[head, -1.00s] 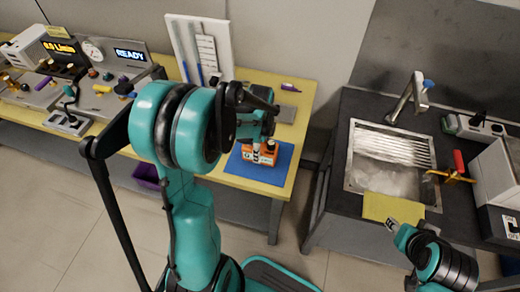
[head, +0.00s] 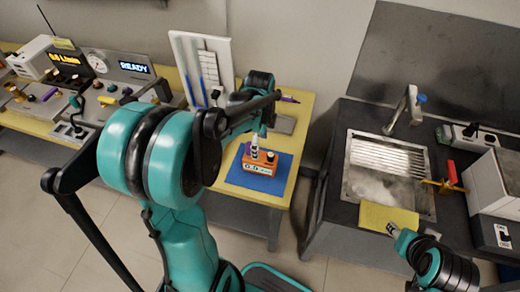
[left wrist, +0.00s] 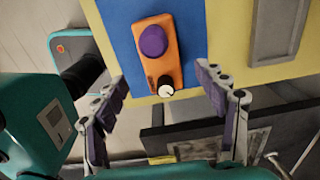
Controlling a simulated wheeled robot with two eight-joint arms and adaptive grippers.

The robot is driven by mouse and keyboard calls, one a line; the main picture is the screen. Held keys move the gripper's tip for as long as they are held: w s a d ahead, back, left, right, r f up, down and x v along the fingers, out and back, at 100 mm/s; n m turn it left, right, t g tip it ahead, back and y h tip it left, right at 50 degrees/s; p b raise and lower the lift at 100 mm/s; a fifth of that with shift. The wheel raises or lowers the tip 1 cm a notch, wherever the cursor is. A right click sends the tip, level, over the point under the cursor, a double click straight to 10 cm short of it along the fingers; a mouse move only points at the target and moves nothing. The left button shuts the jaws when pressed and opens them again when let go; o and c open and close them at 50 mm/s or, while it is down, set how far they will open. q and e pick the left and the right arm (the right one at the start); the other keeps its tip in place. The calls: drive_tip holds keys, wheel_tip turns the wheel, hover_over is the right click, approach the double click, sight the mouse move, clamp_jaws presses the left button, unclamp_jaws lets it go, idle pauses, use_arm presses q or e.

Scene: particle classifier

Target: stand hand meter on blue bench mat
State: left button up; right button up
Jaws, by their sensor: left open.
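In the left wrist view the meter (left wrist: 158,60) shows from above, with a purple round part and a small pale-tipped knob, on the blue mat (left wrist: 196,32). My left gripper (head: 262,128) is above the meter, apart from it. Its fingers (left wrist: 165,97) are spread wide with nothing between them. My right gripper (head: 392,229) is by the yellow mat at the sink; its jaw opening is too small to read.
A grey tray (head: 284,124) lies behind the blue mat, and a white upright panel (head: 205,65) stands at the back. A dark sink bench (head: 330,215) stands right, across a gap.

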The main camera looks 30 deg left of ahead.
use_arm(q)
wheel_tip(320, 180, up, 2)
drive_tip(key=s+d+r+n+t, duration=0.6)
drive_tip(key=s+d+n, duration=0.4)
drive_tip(key=n, duration=0.5)
drive_tip(key=shift+s+d+t, duration=0.35)
drive_tip(key=shift+s+t, duration=0.15)
drive_tip(key=shift+t, duration=0.1)
